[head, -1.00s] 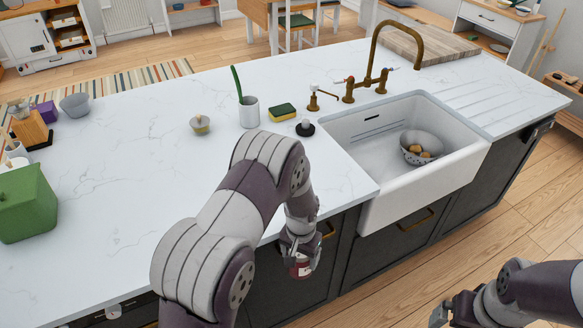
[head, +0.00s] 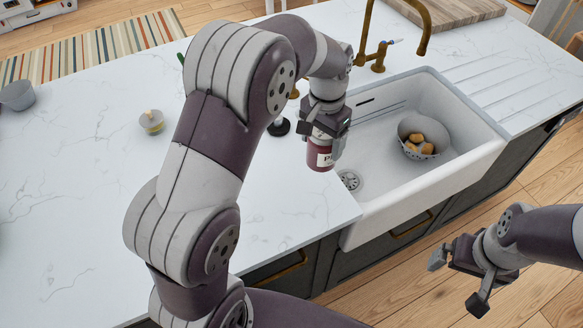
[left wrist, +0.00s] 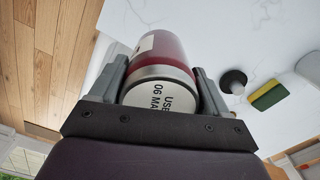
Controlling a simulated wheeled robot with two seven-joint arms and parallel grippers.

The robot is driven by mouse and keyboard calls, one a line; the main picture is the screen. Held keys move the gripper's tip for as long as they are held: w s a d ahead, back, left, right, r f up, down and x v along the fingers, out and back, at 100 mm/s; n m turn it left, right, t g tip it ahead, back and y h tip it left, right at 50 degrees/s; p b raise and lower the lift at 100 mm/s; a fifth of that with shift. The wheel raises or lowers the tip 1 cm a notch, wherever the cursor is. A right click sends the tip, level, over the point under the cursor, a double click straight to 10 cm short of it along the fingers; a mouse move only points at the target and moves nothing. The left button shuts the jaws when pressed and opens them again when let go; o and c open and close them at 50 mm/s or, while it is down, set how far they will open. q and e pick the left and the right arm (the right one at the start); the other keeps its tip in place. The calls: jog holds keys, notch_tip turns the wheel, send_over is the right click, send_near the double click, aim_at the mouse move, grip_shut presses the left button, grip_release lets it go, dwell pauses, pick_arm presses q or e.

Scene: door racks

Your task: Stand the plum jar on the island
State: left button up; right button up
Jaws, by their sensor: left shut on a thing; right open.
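The plum jar (head: 321,155) is a dark red jar with a white label, held upright in my left gripper (head: 325,135). In the head view it hangs over the left edge of the sink, near the island's worktop (head: 290,190); its exact height is hard to tell. In the left wrist view the jar (left wrist: 168,50) sits between both fingers, its pale lid with printed text towards the camera. My right gripper (head: 458,283) is open and empty, over the floor in front of the island.
A white sink (head: 375,205) holds a grey colander (head: 423,128) with brown items. A brass tap (head: 378,55) stands behind it. A small lidded pot (head: 151,121) and a grey bowl (head: 17,96) stand on the worktop. A sponge (left wrist: 269,95) lies near a black-based brush (left wrist: 232,82).

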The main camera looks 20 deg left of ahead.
pick_arm(q)
jog(key=shift+a+f, duration=0.15)
jog(key=shift+a, duration=0.2)
jog(key=s+a+f+p, duration=0.1)
jog(key=s+a+f, duration=0.3)
jog(key=s+a+f+p, duration=0.2)
jog(key=s+a+f, duration=0.2)
jog(key=s+f, duration=0.1)
jog(key=shift+f, duration=0.5)
pick_arm(e)
jog(key=r, duration=0.2)
jog(key=s+r, duration=0.1)
jog(key=shift+a+r, duration=0.1)
jog(key=shift+r, duration=0.25)
jog(key=shift+w, duration=0.1)
